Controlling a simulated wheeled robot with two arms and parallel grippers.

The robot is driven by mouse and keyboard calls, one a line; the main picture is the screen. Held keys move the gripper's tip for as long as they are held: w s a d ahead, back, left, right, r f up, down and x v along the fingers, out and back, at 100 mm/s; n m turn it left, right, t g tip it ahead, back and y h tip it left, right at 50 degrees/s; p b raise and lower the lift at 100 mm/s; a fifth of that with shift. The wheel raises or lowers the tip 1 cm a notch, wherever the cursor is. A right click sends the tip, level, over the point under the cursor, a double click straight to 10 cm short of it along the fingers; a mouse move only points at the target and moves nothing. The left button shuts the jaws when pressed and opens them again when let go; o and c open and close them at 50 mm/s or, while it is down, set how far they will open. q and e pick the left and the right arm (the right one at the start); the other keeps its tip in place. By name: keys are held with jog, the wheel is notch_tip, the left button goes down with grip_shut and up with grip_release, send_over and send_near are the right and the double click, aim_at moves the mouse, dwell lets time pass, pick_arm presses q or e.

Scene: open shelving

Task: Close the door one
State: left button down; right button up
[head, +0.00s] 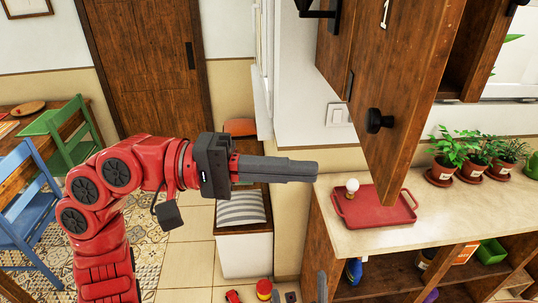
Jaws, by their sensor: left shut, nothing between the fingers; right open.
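Door one (415,85) is a brown wooden wall-cabinet door with a round black knob (378,120) and a white "1" near the top. It stands swung open toward me, its lower corner hanging over the counter. My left gripper (312,170) is shut and empty, its grey fingers pointing right. In the picture its tips are left of the door and below the knob, with a visible gap. My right gripper (322,287) shows only as a grey fingertip at the bottom edge; the rest is out of view.
Below the door is a pale counter (355,242) with a red tray (375,207) holding a small bulb-like object. Potted plants (472,160) stand on the counter at right. Open shelves with items are underneath. A bench with a striped cushion (241,208) is behind my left arm.

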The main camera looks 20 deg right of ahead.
aim_at(385, 176)
pick_arm(q)
jog(key=p+x, duration=0.3)
jog(key=x, duration=0.4)
jog(key=shift+s+d+r, duration=0.2)
jog(key=shift+d, duration=0.05)
jog(key=shift+s+d+f+p, duration=0.15)
jog(key=shift+s+d+p, duration=0.05)
jog(key=shift+d+p, duration=0.15)
jog(key=shift+f, duration=0.1)
